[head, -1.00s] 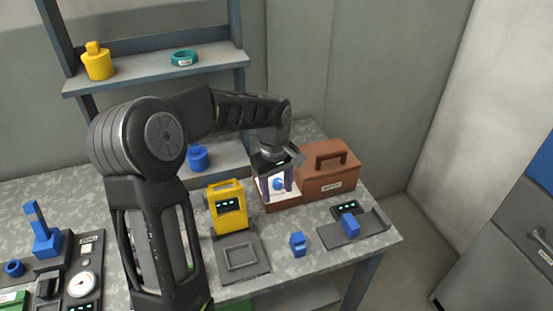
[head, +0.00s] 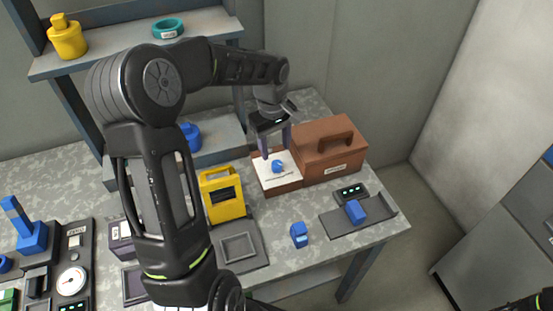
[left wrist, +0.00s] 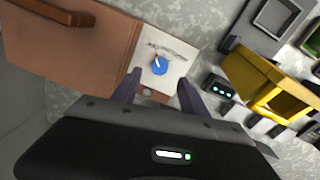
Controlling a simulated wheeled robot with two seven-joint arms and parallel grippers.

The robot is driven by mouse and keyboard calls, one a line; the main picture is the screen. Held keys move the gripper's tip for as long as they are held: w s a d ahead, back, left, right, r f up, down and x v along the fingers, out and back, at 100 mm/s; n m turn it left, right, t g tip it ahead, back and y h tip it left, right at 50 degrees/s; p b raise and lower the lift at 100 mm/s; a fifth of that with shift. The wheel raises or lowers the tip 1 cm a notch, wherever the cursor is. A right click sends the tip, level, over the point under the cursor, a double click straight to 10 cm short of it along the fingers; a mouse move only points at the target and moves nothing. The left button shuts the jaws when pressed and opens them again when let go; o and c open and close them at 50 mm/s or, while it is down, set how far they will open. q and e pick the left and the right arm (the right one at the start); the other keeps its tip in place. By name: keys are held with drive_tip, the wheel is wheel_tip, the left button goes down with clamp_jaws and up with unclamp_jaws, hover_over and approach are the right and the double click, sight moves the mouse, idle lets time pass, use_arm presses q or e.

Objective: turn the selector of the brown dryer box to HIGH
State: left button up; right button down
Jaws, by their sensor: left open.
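The brown dryer box (head: 312,168) stands at the back right of the bench, with a handle on its lid. Its white panel (head: 289,183) carries the blue selector knob (head: 277,166). The knob also shows in the left wrist view (left wrist: 160,66), with a pale pointer mark toward its upper left; the panel lettering is too small to read. My left gripper (head: 277,154) is open and empty, its fingers just behind and above the knob in the head view. In the left wrist view the fingertips (left wrist: 156,84) are apart, short of the knob, and not gripping it.
A yellow device (head: 223,195) stands left of the box. A small blue block (head: 299,235) and a dark tray (head: 375,222) with another blue block lie in front. A shelf (head: 130,52) rises behind. A small dark display (head: 351,192) is near the box's right front.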

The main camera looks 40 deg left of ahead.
sight(277, 163)
use_arm(q)
wheel_tip(277, 163, down, 6)
drive_tip(key=shift+w+d+f+p, duration=0.1)
drive_tip(key=shift+w+f+p, duration=0.05)
drive_tip(key=shift+p, duration=0.4)
clamp_jaws()
idle(0.3)
